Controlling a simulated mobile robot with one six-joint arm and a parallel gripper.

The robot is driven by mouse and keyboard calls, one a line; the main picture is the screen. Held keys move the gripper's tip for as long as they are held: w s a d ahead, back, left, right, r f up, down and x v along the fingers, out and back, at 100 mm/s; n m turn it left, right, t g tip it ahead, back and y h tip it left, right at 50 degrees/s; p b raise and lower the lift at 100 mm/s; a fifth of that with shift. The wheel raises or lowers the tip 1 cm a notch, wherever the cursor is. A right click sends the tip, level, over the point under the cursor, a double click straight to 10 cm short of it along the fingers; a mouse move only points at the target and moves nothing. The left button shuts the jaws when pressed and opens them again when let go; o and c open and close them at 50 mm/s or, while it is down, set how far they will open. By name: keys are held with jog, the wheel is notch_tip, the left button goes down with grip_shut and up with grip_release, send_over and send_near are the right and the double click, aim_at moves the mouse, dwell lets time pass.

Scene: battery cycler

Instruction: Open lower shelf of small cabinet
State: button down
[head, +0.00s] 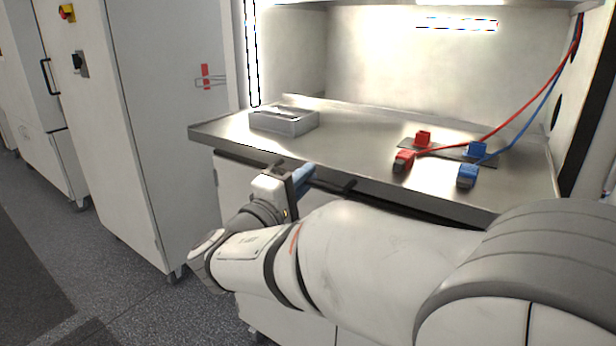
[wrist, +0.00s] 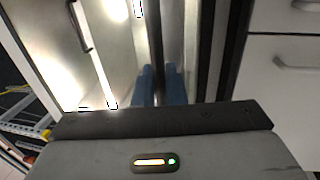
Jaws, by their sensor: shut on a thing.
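A small white cabinet stands under the steel worktop (head: 350,150), its front (head: 235,178) mostly hidden behind my arm. A dark bar (head: 350,186) runs along its top, just below the worktop edge. My gripper (head: 304,176), with blue fingers, is at this bar, below the worktop's front edge. In the wrist view the gripper (wrist: 159,85) has its two blue fingers on either side of a narrow upright strip (wrist: 157,45), shut on it. The finger tips' exact contact is hard to see. I cannot make out the lower shelf itself.
A grey tray (head: 284,122) and red (head: 404,160) and blue (head: 467,176) connectors with cables lie on the worktop. A tall white cabinet (head: 160,110) stands at left. Grey floor (head: 130,300) lies open at lower left. White drawers with handles (wrist: 297,63) show in the wrist view.

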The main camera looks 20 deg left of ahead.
jog(key=shift+f, duration=0.1)
jog(key=c, duration=1.6)
grip_release()
jog(key=shift+w, duration=0.15)
jog(key=v, duration=0.8)
